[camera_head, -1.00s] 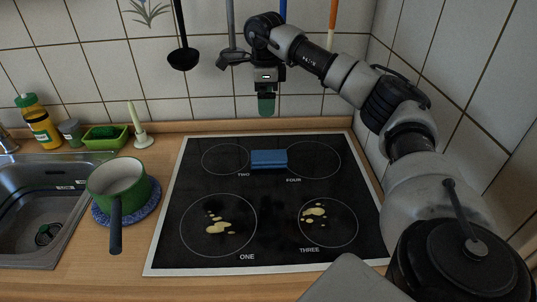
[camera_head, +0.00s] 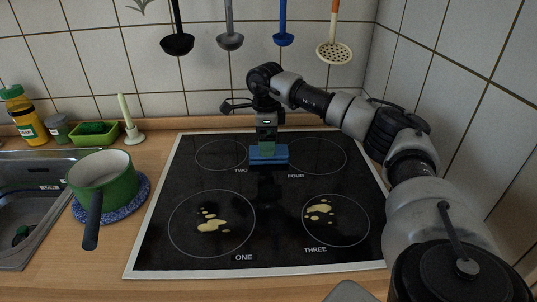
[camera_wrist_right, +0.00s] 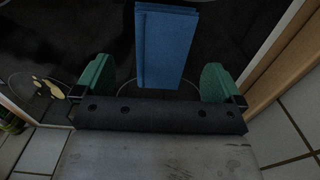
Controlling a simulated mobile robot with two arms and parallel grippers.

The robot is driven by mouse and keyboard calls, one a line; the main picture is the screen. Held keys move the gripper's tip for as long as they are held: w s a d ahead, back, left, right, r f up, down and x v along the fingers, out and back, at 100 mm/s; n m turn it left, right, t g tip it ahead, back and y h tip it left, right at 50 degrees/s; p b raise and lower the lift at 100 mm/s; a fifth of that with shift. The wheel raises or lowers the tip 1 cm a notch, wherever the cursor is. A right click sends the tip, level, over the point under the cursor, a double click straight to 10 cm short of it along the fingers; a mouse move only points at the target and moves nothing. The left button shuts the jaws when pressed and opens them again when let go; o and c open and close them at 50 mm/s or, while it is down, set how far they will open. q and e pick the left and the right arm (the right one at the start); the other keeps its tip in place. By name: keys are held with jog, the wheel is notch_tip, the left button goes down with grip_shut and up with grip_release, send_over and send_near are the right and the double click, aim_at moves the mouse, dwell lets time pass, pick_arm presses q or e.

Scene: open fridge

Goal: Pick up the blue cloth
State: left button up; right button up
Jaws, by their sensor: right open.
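The blue cloth (camera_head: 269,158) lies folded on the black cooktop (camera_head: 222,183), between the back rings marked TWO and FOUR. My right gripper (camera_head: 267,150) points down directly over the cloth in the head view. In the right wrist view the cloth (camera_wrist_right: 166,45) shows between the two green fingertips of my right gripper (camera_wrist_right: 158,80), with a gap on each side. The fingers are open, and nothing is gripped. Whether the fingertips touch the cooktop cannot be told. My left gripper is not in view.
Yellowish spills (camera_head: 212,221) lie on ring ONE and on ring THREE (camera_head: 319,209). A green pot (camera_head: 104,180) stands on a blue mat at the left, beside the sink (camera_head: 28,215). Utensils, including a ladle (camera_head: 177,43), hang on the tiled wall behind.

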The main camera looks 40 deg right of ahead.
jog(key=f, duration=0.4)
jog(key=shift+s+d+f, duration=0.1)
jog(key=shift+d+f, duration=0.15)
jog(key=shift+d, duration=0.1)
jog(key=shift+c, duration=0.3)
jog(key=c, duration=0.9)
